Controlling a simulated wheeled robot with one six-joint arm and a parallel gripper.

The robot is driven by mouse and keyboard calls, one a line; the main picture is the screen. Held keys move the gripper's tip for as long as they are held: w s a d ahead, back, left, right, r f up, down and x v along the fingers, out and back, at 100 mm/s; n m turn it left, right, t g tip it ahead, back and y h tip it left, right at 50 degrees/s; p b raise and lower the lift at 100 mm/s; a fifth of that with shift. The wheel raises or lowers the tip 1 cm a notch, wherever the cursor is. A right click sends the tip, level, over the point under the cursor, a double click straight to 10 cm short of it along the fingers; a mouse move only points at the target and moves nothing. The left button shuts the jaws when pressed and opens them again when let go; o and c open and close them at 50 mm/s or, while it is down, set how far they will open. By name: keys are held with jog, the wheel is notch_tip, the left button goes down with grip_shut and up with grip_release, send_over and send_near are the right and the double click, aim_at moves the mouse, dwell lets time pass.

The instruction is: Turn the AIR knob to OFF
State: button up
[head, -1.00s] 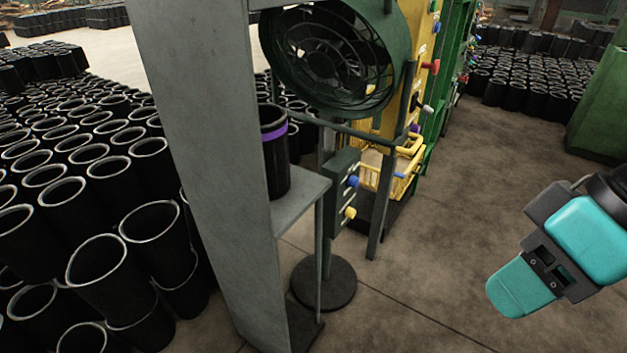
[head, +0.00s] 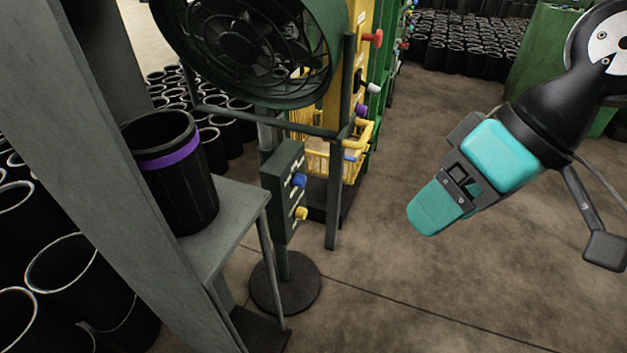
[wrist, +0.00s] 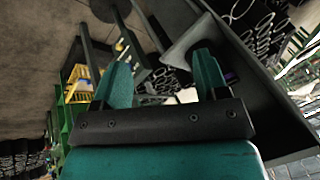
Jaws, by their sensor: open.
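A dark green control box (head: 284,190) stands on a post with a round base, under the big fan. It carries a blue knob (head: 299,180) above a yellow knob (head: 301,213). Their labels are too small to read, so I cannot tell which is AIR. More knobs, red (head: 377,38), white (head: 373,88) and purple (head: 361,109), stick out of the yellow panel behind. My teal gripper (head: 425,215) is in the air to the right of the box, well apart from it. In the wrist view my gripper (wrist: 163,75) has its two fingers spread, with nothing between them.
A grey stand (head: 240,205) holds a black sleeve with a purple band (head: 172,175) left of the box. The fan (head: 250,45) hangs above. A yellow basket (head: 325,160) is behind the box. The floor (head: 400,290) at the right is clear.

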jog(key=w+a+f+m+t+y+b, duration=0.1)
jog(key=w+a+f+m+y+b, duration=0.1)
jog(key=w+a+f+y+b, duration=0.45)
jog(key=w+a+f+m+t+y+b, duration=0.1)
jog(key=w+a+f+m+t+b, duration=0.15)
jog(key=w+f+b, duration=0.7)
jog(key=m+t+b, duration=0.8)
jog(key=m+t, duration=0.1)
jog(key=m, duration=0.2)
send_near(304, 182)
jog(key=shift+g, duration=0.25)
jog(key=x, duration=1)
jog(key=shift+w, duration=0.1)
jog(key=shift+d, duration=0.1)
jog(key=c, duration=0.9)
